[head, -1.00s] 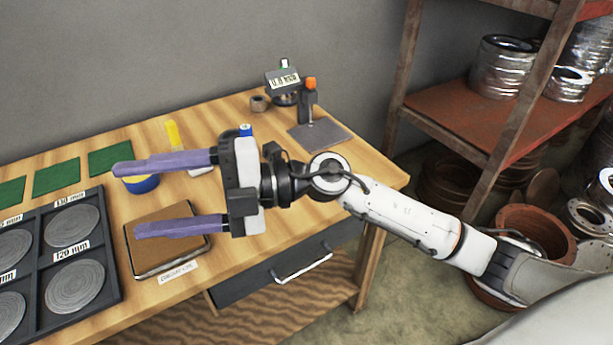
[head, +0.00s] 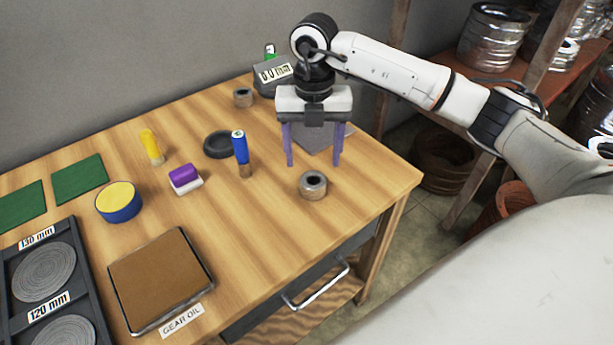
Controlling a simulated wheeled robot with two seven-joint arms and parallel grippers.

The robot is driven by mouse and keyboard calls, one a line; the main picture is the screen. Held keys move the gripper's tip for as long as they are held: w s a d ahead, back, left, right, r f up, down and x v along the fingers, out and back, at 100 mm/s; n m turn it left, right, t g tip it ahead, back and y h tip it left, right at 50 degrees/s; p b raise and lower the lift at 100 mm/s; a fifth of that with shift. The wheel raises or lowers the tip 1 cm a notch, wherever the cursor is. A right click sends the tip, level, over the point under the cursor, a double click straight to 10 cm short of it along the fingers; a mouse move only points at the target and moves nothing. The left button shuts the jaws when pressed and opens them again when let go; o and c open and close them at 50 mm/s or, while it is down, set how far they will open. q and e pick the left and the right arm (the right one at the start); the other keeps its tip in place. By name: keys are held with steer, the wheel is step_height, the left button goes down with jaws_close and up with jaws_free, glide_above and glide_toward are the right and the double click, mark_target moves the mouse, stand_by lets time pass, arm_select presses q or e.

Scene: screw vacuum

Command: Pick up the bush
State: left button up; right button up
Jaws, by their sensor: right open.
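A small grey-brown ring-shaped bush (head: 313,184) with a dark hole stands on the wooden table near its right edge. A second, similar bush (head: 243,98) stands farther back, near the wall. My right gripper (head: 313,163) points down with its two purple fingers spread apart. Its fingertips show just above the front bush in the picture, one to each side of it, with nothing between them. Their exact height over the table is hard to tell. My left gripper is not in view.
A blue-topped brush-like tool (head: 241,150) stands left of the fingers, beside a black ring (head: 219,144). A grey plate (head: 318,140) lies behind the fingers. A purple-and-white block (head: 185,178), a blue-yellow tin (head: 118,203) and a gear oil tray (head: 160,279) lie left. The table's front right is clear.

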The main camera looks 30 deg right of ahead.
mark_target(313, 180)
steer(key=shift+s+f, duration=0.2)
steer(key=shift+f, duration=1.1)
step_height(313, 180, down, 4)
steer(key=shift+s+f+p, duration=0.15)
steer(key=shift+f+p, duration=0.05)
steer(key=shift+p, duration=0.35)
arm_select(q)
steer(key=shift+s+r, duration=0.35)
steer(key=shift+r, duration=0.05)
arm_select(e)
steer(key=shift+f, duration=0.3)
steer(key=shift+c, duration=0.4)
